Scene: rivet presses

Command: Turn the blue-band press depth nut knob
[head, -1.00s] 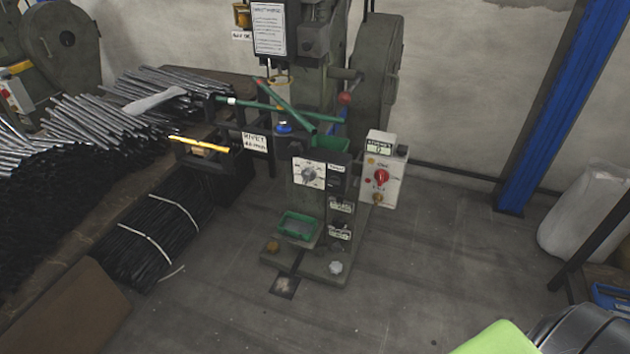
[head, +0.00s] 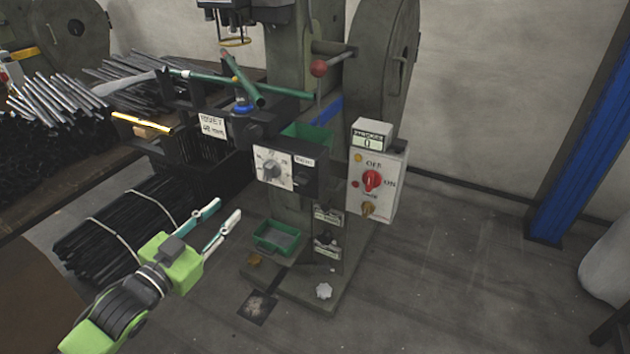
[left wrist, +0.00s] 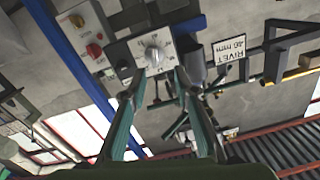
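The rivet press (head: 300,60) stands in the middle of the head view, with a blue band (head: 325,112) partly visible on its column. A grey round knob (head: 271,170) sits on a white scale plate on the press's dark front box. The knob also shows in the left wrist view (left wrist: 153,55), beyond the fingertips. My left gripper (head: 228,208) is open and empty, below and left of the knob and apart from it. Its two fingers are spread in the left wrist view (left wrist: 155,88). My right gripper is not in view.
A control box (head: 376,172) with a red switch is right of the knob. A green tray (head: 276,238) sits below.

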